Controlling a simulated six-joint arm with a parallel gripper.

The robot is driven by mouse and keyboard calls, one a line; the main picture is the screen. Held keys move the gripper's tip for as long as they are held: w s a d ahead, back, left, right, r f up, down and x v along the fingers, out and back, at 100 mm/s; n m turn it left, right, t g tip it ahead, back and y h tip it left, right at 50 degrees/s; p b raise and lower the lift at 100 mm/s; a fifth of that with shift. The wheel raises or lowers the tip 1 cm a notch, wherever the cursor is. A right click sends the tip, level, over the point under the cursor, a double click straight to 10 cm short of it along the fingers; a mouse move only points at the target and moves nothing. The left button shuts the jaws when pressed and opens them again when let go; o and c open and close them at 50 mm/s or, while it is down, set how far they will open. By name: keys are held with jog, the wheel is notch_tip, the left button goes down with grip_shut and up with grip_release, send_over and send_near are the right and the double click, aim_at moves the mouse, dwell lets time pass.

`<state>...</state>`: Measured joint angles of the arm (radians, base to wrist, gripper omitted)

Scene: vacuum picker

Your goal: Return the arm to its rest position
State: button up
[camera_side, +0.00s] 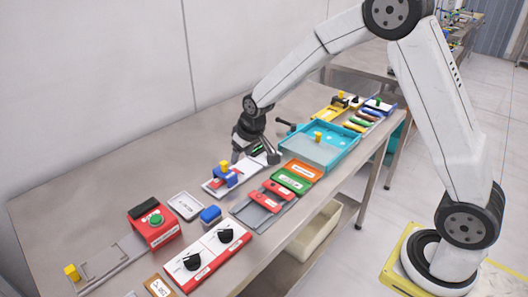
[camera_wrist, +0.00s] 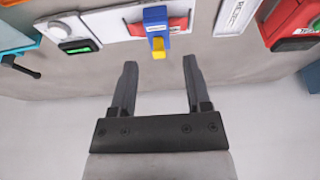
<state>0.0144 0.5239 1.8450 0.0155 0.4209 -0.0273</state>
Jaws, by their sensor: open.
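My gripper (camera_wrist: 160,82) is open in the wrist view, with its two dark fingers apart and nothing between them. In the side view, my gripper (camera_side: 257,155) is low over the bench, near a white panel. My arm reaches across from the base at the right. In the wrist view, a blue and red fixture (camera_wrist: 157,20) with a yellow knob (camera_wrist: 158,48) lies beyond the fingertips. It also shows in the side view (camera_side: 226,176), left of the gripper. The gripper does not appear to touch it.
A grey bench (camera_side: 110,180) carries a turquoise tray (camera_side: 345,150), a red box with a green button (camera_side: 155,224), red, green and orange blocks (camera_side: 290,181), and a white panel with black dials (camera_side: 208,253). A blue block (camera_side: 210,214) sits nearby. The bench's rear strip is clear.

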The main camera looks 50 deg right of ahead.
jog(key=s+g, duration=0.1)
jog(key=s, duration=2.1)
jog(key=shift+s+a+r, duration=0.15)
jog(key=shift+a+r, duration=0.1)
jog(key=shift+a, duration=0.05)
